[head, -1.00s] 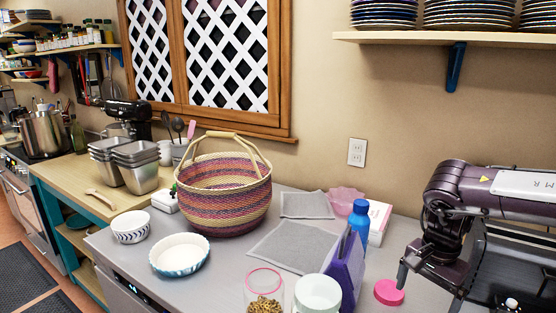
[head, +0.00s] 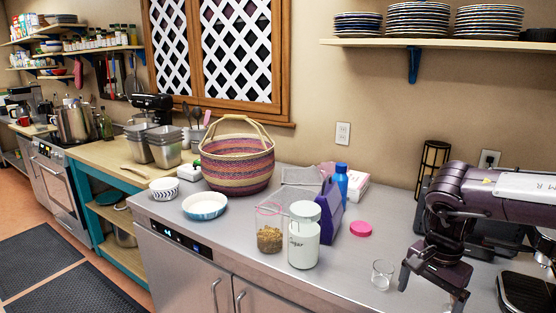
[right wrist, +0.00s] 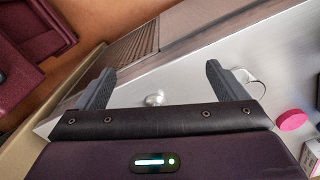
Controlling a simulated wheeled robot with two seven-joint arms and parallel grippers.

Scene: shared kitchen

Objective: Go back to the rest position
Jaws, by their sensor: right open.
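My right gripper (head: 432,288) is at the lower right of the head view, over the front part of the grey counter (head: 395,235). Its two dark fingers point down and stand apart. In the right wrist view my right gripper (right wrist: 160,72) is open, with nothing held between the fingers. My left gripper is in neither view.
A small clear glass (head: 382,275) stands just left of my right gripper. A pink lid (head: 361,229), sugar jar (head: 304,245), glass jar (head: 269,240), blue bottle (head: 341,182) and striped basket (head: 237,165) stand farther left. A dark machine (head: 525,292) is at the right edge.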

